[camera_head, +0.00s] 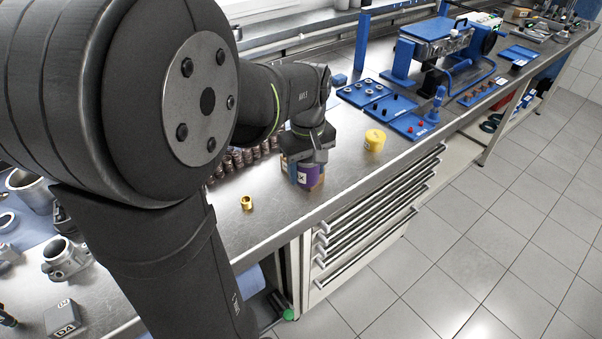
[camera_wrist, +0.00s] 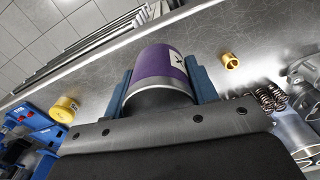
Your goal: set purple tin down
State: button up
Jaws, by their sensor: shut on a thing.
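The purple tin (camera_head: 307,174) is a purple cylinder with a white label and dark mark. In the wrist view the purple tin (camera_wrist: 157,64) stands between the two blue fingers, its metal rim toward the camera. My gripper (camera_head: 303,165) is shut on it, over the steel workbench (camera_head: 345,190) near the front edge. In the wrist view my gripper (camera_wrist: 160,88) covers the lower part of the picture. I cannot tell whether the tin's base touches the bench.
A yellow tin (camera_head: 374,141) stands to the right. A brass bushing (camera_head: 246,203) stands to the left. Several springs (camera_head: 238,158) stand behind. Blue trays (camera_head: 410,122) with small parts lie farther right. Bare bench lies between the tin and the yellow tin.

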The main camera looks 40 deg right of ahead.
send_over(270, 191)
notch_tip(270, 191, down, 7)
jog(key=shift+s+d+r, duration=0.1)
jog(key=shift+f, duration=2.1)
jog(key=shift+f, duration=0.15)
jog(key=o, duration=1.2)
jog(key=shift+c, duration=0.2)
jog(key=shift+o, duration=0.5)
notch_tip(270, 191, up, 12)
jog(key=shift+r, duration=0.2)
